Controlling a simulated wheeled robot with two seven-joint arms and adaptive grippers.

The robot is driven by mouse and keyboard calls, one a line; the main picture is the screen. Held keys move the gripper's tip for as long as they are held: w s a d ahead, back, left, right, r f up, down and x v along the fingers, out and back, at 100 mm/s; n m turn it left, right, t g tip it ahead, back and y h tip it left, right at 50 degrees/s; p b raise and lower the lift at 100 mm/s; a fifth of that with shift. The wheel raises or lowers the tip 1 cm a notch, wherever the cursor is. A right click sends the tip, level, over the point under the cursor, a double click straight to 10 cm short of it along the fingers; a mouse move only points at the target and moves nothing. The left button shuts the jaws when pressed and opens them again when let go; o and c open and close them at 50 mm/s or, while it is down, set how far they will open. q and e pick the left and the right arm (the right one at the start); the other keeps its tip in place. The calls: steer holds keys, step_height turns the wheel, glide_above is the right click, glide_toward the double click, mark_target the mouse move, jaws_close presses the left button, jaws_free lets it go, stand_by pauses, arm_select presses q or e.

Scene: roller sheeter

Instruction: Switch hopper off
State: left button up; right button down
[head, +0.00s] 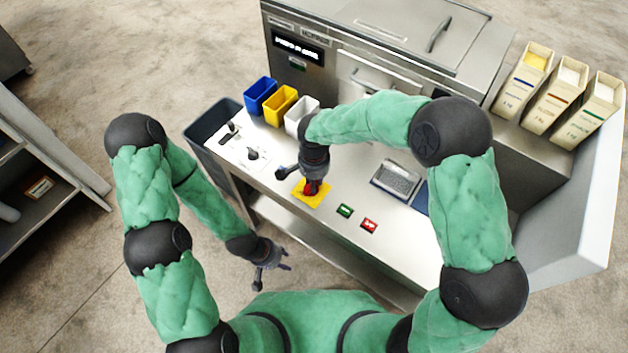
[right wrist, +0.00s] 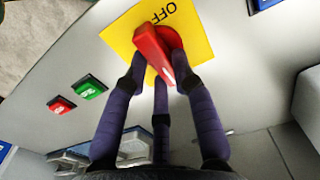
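The hopper switch is a red rotary handle (right wrist: 152,48) on a square yellow plate (right wrist: 117,37). The word OFF shows upside down on the plate, beside the handle's far end in the right wrist view. In the head view the yellow plate (head: 318,202) lies on the steel counter, partly hidden under my right gripper (head: 312,187). In the right wrist view my right gripper (right wrist: 160,68) points down at the switch, its fingertips closed in around the red handle. My left gripper (head: 274,266) hangs open and empty in front of the counter, at its left.
A green button (head: 345,211) and a red button (head: 369,226) sit right of the switch. Blue (head: 260,95), yellow (head: 281,105) and white (head: 301,115) bins stand at the back left.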

stand_by(0.4)
steer(key=n+p, duration=0.2)
steer(key=n, duration=0.2)
steer(key=shift+w+r+n, duration=0.1)
steer(key=shift+w+n, duration=0.05)
steer(key=shift+n, duration=0.25)
steer(key=n, duration=0.2)
steer(key=n+p, duration=0.1)
steer(key=n, duration=0.1)
steer(key=shift+w+a+n+p, duration=0.1)
steer(key=shift+a+n+p, duration=0.1)
steer(key=shift+n+p, duration=0.1)
steer(key=n+p, duration=0.1)
steer(key=n, duration=0.3)
steer(key=shift+a+n+p, duration=0.15)
steer(key=shift+n+p, duration=0.15)
steer(key=shift+p, duration=0.05)
steer(key=shift+a+n+p, duration=0.15)
steer(key=shift+n+p, duration=0.6)
steer(key=shift+n, duration=1.25)
steer(key=c, duration=1)
jaws_free()
